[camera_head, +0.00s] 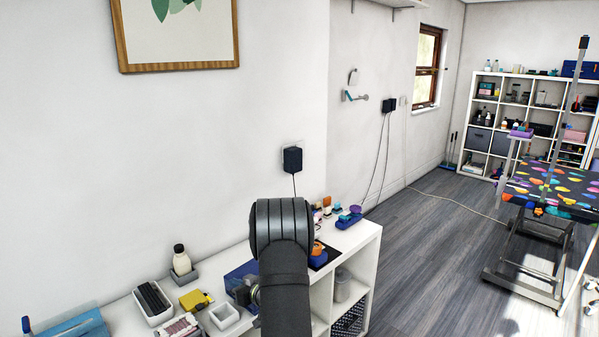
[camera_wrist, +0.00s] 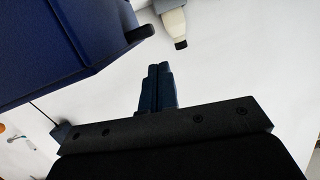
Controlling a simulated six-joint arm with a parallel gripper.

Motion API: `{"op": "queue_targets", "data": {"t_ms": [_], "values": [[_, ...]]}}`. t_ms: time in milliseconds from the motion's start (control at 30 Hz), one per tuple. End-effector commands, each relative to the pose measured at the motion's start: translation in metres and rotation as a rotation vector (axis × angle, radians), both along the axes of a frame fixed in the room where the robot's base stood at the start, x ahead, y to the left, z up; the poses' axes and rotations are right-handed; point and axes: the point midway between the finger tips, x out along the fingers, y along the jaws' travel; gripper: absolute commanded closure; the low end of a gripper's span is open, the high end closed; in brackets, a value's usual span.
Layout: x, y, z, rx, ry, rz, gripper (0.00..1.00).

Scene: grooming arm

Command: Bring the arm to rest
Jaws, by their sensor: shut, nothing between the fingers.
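My gripper (camera_wrist: 160,70) shows in the wrist view with its two dark blue fingers closed together and nothing between them. In the head view my dark arm rises in front of the white shelf unit (camera_head: 368,257), and its links hide the gripper there. In the wrist view a large dark blue object (camera_wrist: 50,45) with a black knob lies to the upper left of the fingers. A white bottle with a dark cap (camera_wrist: 173,24) is above and slightly right of the fingertips, apart from them.
On the shelf top are a bottle (camera_head: 181,261), a black-filled tray (camera_head: 152,302), a yellow item (camera_head: 195,300), a white box (camera_head: 224,316) and a blue tray (camera_head: 349,218) at the right end. A grooming table (camera_head: 545,192) stands far right. Grey floor (camera_head: 440,245) between is mostly clear.

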Motion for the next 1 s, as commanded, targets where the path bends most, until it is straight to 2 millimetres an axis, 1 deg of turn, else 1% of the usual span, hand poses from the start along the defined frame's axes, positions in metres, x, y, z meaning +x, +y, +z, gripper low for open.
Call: {"op": "queue_targets", "data": {"t_ms": [33, 133, 200, 333, 500, 867, 1000], "values": [[-0.001, -0.002, -0.012, -0.001, 0.007, -0.003, 1.00], [-0.001, -0.002, -0.028, 0.001, 0.006, -0.002, 1.00], [0.002, -0.004, -0.018, 0.021, 0.021, -0.002, 1.00], [0.005, -0.007, -0.008, 0.047, 0.053, -0.001, 1.00], [0.008, -0.010, 0.001, 0.061, 0.073, -0.002, 1.00], [0.009, -0.011, 0.002, 0.064, 0.078, -0.002, 1.00], [0.007, -0.009, -0.002, 0.060, 0.073, -0.002, 1.00]]}}
